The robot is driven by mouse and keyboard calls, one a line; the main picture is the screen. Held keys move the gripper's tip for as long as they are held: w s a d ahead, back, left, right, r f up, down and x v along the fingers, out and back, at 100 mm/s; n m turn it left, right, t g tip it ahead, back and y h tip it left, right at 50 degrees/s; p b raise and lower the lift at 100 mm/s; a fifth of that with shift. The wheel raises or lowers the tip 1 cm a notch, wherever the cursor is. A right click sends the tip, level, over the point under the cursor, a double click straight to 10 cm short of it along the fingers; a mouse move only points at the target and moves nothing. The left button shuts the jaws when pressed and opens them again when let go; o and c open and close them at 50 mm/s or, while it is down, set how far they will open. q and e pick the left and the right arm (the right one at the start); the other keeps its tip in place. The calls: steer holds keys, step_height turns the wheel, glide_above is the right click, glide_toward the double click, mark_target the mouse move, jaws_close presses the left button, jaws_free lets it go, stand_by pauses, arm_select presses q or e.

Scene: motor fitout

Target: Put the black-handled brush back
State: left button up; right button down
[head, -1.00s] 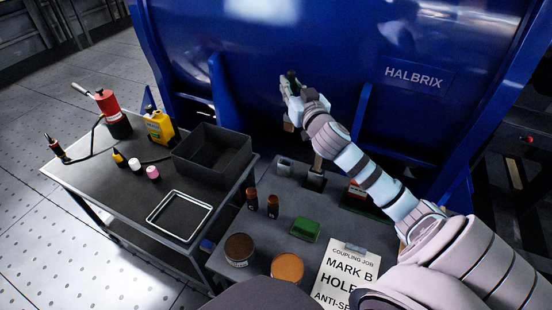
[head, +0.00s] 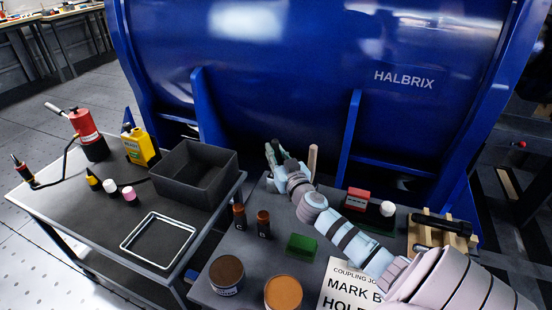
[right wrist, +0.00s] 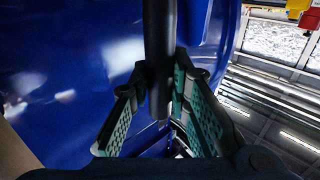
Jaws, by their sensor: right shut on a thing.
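My right gripper (head: 273,152) is above the back left part of the grey work table, in front of the blue tank. It is shut on the black-handled brush, whose dark handle (right wrist: 158,60) stands upright between the green-padded fingers in the right wrist view. The brush's lower end is hidden in the head view. A light wooden handle (head: 312,160) stands upright just right of my gripper; its base is hidden by my arm. The holders on the table there are covered by my gripper and wrist. My left gripper is not in view.
The blue tank (head: 300,60) rises close behind. Two dark brown bottles (head: 239,215) (head: 263,223), a green block (head: 302,246) and two round tins (head: 227,274) (head: 283,292) stand in front. A red box (head: 357,199) and a wooden rack (head: 435,232) are right. A black bin (head: 205,185) is left.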

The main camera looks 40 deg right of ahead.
steer(key=shift+f, duration=0.1)
steer(key=c, duration=1.5)
jaws_free()
steer(key=shift+r, duration=0.25)
steer(key=v, duration=1.2)
